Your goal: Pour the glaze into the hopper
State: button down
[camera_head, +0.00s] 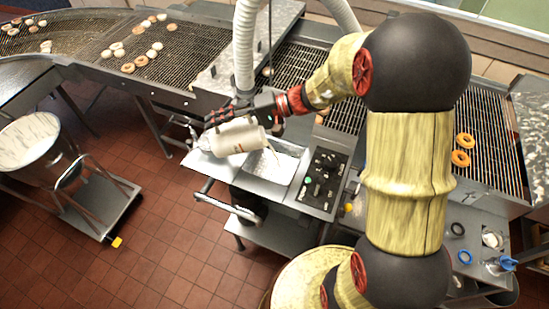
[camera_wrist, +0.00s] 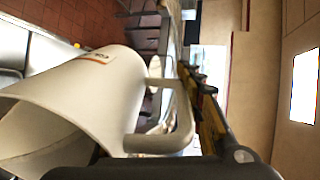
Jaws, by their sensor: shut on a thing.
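A white jug (camera_head: 236,138) with a small label lies tilted almost onto its side in the head view. My gripper (camera_head: 238,108) is shut on its handle from above. In the wrist view the jug (camera_wrist: 85,95) fills the left, its handle (camera_wrist: 182,125) beside my dark finger and its wide mouth at the lower left. I cannot tell how much glaze is inside. The shiny metal hopper basin (camera_head: 273,167) is just below and right of the jug, beside the control panel. A thin pale line at the jug's right end may be glaze, but I cannot tell.
A big bowl of white glaze (camera_head: 28,140) stands on a wheeled trolley (camera_head: 108,215) at the left. Ring doughnuts (camera_head: 460,157) lie on the conveyor grates behind and right. A ribbed hose (camera_head: 245,45) hangs close to my gripper. The red tiled floor (camera_head: 165,250) is clear.

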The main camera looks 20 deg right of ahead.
jog(key=shift+d+f+y+b, duration=0.25)
jog(key=shift+d+y+b, duration=0.15)
jog(key=shift+b, duration=0.1)
dwell(0.5)
jog(key=shift+s+d+r+t+y+b, duration=0.15)
jog(key=shift+d+y+b, duration=0.2)
jog(key=shift+b, duration=0.5)
jog(key=shift+s+d+f+t+y+b, duration=0.15)
jog(key=shift+d+y+b, duration=0.2)
jog(key=shift+b, duration=0.45)
